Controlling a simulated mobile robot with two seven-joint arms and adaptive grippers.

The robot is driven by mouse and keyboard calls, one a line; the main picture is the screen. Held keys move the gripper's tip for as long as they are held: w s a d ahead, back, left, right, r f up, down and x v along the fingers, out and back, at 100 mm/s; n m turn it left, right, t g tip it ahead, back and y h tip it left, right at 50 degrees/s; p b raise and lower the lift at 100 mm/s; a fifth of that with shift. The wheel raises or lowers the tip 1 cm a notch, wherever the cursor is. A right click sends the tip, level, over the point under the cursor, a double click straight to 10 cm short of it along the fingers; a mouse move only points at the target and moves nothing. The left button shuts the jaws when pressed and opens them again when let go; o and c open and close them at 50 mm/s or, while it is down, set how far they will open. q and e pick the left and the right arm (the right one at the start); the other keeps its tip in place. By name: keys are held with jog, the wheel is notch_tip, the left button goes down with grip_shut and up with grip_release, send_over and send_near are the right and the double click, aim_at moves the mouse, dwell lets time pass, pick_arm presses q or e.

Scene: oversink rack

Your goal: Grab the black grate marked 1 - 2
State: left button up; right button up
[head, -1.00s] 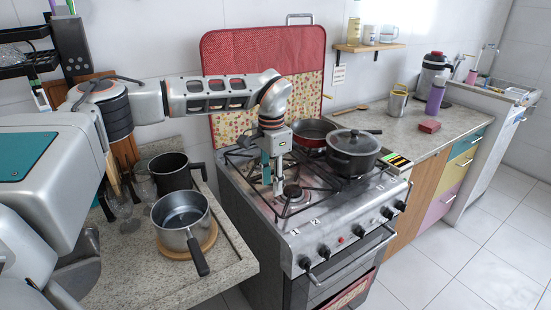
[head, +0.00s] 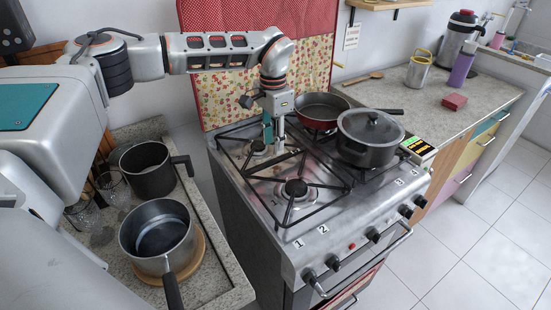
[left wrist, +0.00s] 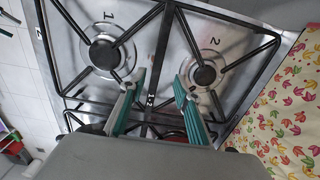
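The black grate (head: 316,209) marked 1 - 2 lies over the two left burners of the steel stove. In the left wrist view, a bar of the grate (left wrist: 159,60) runs between burners marked 1 and 2, with a small "1-2" label on it. My left gripper (head: 273,146) points down over the grate in the head view. In the left wrist view its teal fingers (left wrist: 158,88) are spread apart, one on each side of the middle bar. Whether they touch the bar cannot be told. My right gripper is not in view.
A lidded pot (head: 368,152) and a red pan (head: 318,106) stand on the stove's right side. Two dark pots (head: 158,235) stand on the left counter. A red patterned board (head: 215,88) stands behind the stove. The counter at right has free room.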

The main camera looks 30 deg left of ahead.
aim_at(276, 159)
pick_arm(q)
jog(key=f, duration=0.5)
jog(key=shift+d+f+p, duration=0.3)
jog(key=shift+r, duration=0.1)
grip_shut()
